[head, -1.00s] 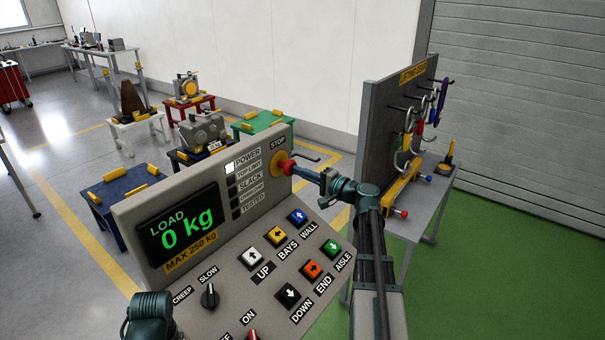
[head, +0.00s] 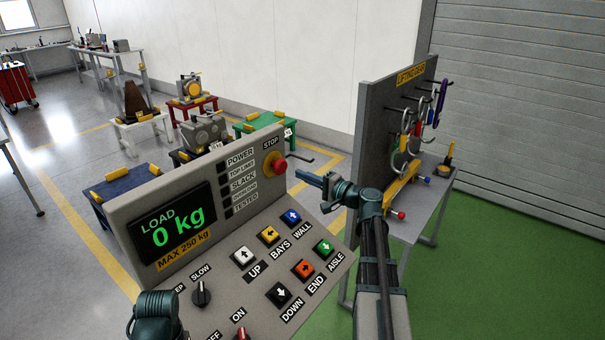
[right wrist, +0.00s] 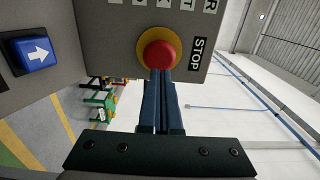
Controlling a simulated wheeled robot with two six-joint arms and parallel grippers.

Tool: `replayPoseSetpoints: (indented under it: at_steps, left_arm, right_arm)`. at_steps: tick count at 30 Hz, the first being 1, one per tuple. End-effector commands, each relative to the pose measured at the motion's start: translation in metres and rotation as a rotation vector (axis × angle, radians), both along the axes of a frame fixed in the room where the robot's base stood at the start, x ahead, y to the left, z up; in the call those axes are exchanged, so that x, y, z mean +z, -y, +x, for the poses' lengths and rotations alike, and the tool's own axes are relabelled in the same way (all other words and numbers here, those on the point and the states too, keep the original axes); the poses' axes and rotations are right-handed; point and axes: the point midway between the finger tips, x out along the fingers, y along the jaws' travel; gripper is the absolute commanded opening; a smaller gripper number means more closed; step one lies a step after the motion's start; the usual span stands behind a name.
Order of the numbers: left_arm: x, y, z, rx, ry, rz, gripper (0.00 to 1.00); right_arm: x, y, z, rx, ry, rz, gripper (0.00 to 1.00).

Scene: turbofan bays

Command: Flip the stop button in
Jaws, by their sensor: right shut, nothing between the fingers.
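The red stop button (head: 279,166) sits on a yellow disc at the top right of the grey control panel (head: 128,225), under the STOP label. In the right wrist view the stop button (right wrist: 159,53) faces the fingers. My right gripper (head: 300,175) is shut and empty. In the right wrist view the fingertips (right wrist: 162,73) overlap the lower edge of the button. My left gripper is not seen; part of my left arm shows at the bottom left.
The panel's display (head: 172,226) reads 0 kg, and the POWER lamp looks dark. Several coloured arrow buttons and a SLOW/CREEP knob (head: 202,292) lie on the sloped face. A lifting gear board (head: 385,110) on a table (head: 440,205) stands right of my right arm.

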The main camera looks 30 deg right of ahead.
Motion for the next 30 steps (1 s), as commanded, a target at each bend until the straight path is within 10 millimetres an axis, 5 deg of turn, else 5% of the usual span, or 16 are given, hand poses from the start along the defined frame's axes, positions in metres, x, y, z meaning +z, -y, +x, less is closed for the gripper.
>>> replayPoseSetpoints:
  at_steps: [15,30]
  left_arm:
    - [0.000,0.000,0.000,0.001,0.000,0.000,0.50]
    - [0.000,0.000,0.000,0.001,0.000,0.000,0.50]
  right_arm:
    - [0.000,0.032,-0.075,-0.004,-0.001,0.000,0.00]
    - [-0.001,0.037,-0.087,-0.002,-0.001,0.000,0.00]
